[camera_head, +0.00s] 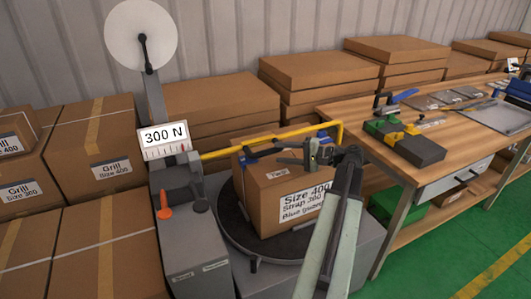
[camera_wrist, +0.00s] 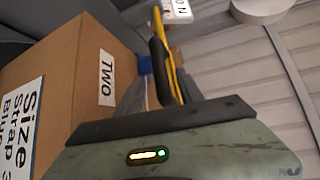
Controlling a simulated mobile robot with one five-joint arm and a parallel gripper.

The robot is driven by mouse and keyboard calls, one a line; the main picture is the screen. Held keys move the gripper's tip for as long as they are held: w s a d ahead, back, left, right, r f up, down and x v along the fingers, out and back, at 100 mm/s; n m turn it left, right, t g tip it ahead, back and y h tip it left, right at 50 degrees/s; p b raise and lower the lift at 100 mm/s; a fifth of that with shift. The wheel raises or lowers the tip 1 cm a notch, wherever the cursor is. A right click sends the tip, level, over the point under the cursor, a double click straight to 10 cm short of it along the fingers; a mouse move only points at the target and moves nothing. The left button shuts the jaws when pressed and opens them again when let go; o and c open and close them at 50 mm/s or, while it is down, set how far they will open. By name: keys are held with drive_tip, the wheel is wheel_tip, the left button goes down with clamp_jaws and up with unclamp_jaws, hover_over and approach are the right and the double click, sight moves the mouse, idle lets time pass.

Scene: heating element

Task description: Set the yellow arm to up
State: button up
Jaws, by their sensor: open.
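The yellow arm (camera_head: 270,140) is a long bar that runs nearly level from the grey machine column, above a cardboard box, and bends down at its right end. It also shows in the wrist view (camera_wrist: 172,62), beside a black rod-like part. My gripper (camera_head: 281,152) is open just below the yellow arm, over the box top, with its fingers pointing left. In the wrist view, the arm's near end lies between my fingers (camera_wrist: 158,95). I cannot tell whether they touch it.
The box (camera_head: 262,200) stands on a dark turntable (camera_head: 235,235). An orange lever (camera_head: 165,213) and a 300 N gauge (camera_head: 164,135) are on the column. A workbench (camera_head: 460,125) with tools stands right. Stacked boxes (camera_head: 110,165) line the wall. Green floor (camera_head: 440,260) is free at front right.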

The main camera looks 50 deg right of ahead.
sight(273, 152)
drive_tip(key=x, duration=0.5)
drive_tip(key=shift+w+a+f+b, duration=0.1)
drive_tip(key=shift+w+a+b, duration=0.1)
drive_tip(key=shift+b, duration=0.1)
clamp_jaws()
idle(1.1)
